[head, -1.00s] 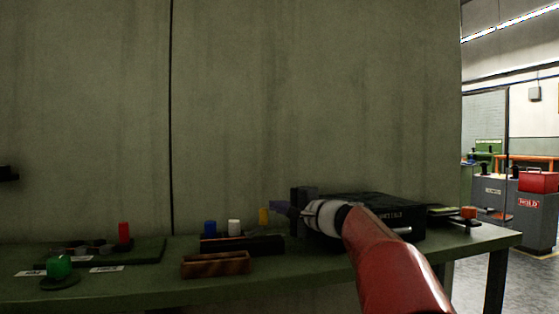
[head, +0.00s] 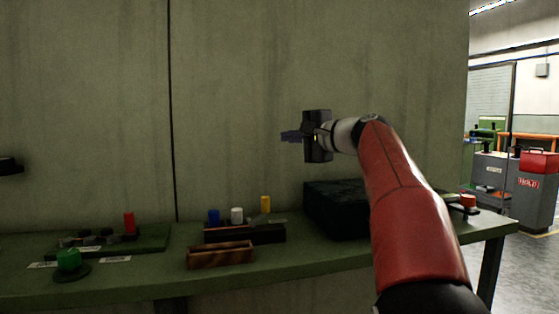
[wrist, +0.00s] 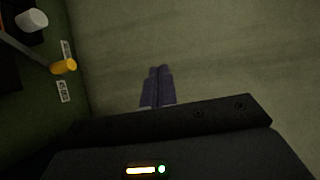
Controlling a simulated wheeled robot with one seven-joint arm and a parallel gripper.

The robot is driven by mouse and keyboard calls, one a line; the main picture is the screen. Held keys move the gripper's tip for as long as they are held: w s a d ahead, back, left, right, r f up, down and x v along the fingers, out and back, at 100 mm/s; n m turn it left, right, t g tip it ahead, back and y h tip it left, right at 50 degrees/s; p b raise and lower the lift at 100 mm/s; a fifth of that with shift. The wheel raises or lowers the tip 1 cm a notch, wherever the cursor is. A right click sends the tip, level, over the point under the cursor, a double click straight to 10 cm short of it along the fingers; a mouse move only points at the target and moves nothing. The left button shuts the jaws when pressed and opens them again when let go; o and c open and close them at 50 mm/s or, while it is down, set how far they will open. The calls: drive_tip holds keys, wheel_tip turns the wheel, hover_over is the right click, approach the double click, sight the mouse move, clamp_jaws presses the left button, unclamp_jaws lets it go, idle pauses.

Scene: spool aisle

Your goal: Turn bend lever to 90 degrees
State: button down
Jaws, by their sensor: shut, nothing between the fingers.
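My gripper (head: 291,136) is raised above the green bench in the head view, pointing left, with its fingers together and nothing between them. In the wrist view its purple fingers (wrist: 157,86) lie side by side against the plain wall. A small dark fixture (head: 10,165) juts in at the left edge of the head view, mostly cut off. A green board (head: 155,238) on the bench carries dark round parts and an upright red peg (head: 129,223).
The bench (head: 200,282) runs along the wall (head: 240,80). The air left of my gripper is clear.

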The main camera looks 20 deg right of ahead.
drive_tip(key=s+d+f+g+h+b, duration=0.25)
drive_tip(key=s+f+b, duration=0.25)
drive_tip(key=s+f, duration=0.7)
approach(268, 199)
drive_tip(key=shift+m+t+y, duration=0.25)
drive_tip(key=shift+m+y, duration=0.05)
drive_tip(key=shift+y, duration=0.15)
drive_tip(key=w+f, duration=0.1)
drive_tip(key=w+a+f, duration=0.1)
drive_tip(key=w+f, duration=0.2)
drive_tip(key=shift+a+p, duration=0.25)
drive_tip(key=shift+p, duration=0.05)
drive_tip(key=shift+w+a, duration=0.35)
drive_tip(key=shift+w, duration=0.45)
drive_tip(key=shift+w+n+y+p, duration=0.3)
drive_tip(key=shift+n+y+p, duration=0.2)
drive_tip(key=shift+y+p, duration=0.1)
drive_tip(key=shift+w+a+r+n+g+y+p, duration=0.15)
drive_tip(key=shift+w+n+g+y+p, duration=0.45)
drive_tip(key=shift+n+g+y+p, duration=0.35)
drive_tip(key=shift+w+a+p, duration=0.9)
drive_tip(key=shift+w+p, duration=0.05)
drive_tip(key=shift+w, duration=0.1)
drive_tip(key=shift+a+g, duration=0.1)
drive_tip(key=shift+g, duration=0.15)
